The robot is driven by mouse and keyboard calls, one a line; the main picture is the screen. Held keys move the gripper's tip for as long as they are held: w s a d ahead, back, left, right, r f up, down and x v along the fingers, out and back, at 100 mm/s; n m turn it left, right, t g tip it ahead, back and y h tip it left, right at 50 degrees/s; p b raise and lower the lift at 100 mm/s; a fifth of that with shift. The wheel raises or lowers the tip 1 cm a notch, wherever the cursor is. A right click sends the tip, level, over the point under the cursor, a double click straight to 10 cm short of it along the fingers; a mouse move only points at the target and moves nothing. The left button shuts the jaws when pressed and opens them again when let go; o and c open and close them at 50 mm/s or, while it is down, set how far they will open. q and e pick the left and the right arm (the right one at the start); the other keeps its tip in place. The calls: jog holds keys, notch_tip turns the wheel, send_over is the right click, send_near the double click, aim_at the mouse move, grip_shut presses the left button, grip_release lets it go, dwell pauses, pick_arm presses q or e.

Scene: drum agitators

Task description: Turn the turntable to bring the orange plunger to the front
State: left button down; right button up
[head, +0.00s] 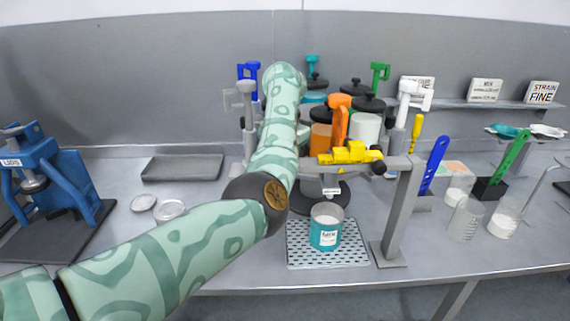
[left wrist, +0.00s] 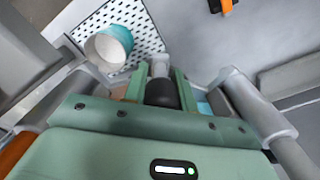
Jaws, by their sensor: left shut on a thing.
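The turntable carries several drums with black lids, among them an orange drum (head: 320,136) and a white drum (head: 365,127). The orange plunger (head: 340,124) shows on the near side of the cluster, just right of my left forearm. My left gripper (left wrist: 164,76) is shut on a black knob (left wrist: 160,93), which sits between its green fingers in the left wrist view. In the head view my own arm hides most of that gripper and the left part of the turntable. Blue, teal and green plungers (head: 379,72) stand behind. My right gripper is not in view.
A grey frame (head: 402,210) with a yellow latch (head: 350,154) crosses in front of the drums. A teal MIX cup (head: 326,236) stands on a perforated tray (head: 300,252) below. A grey tray (head: 183,167) and a blue press (head: 66,185) stand left. Beakers (head: 466,218) stand right.

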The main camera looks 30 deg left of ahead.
pick_arm(q)
jog(key=shift+d, duration=0.1)
jog(key=c, duration=1.1)
grip_release()
notch_tip(320, 180, up, 16)
jog(key=p, duration=0.3)
jog(key=shift+r, duration=0.2)
jog(key=shift+f, duration=0.1)
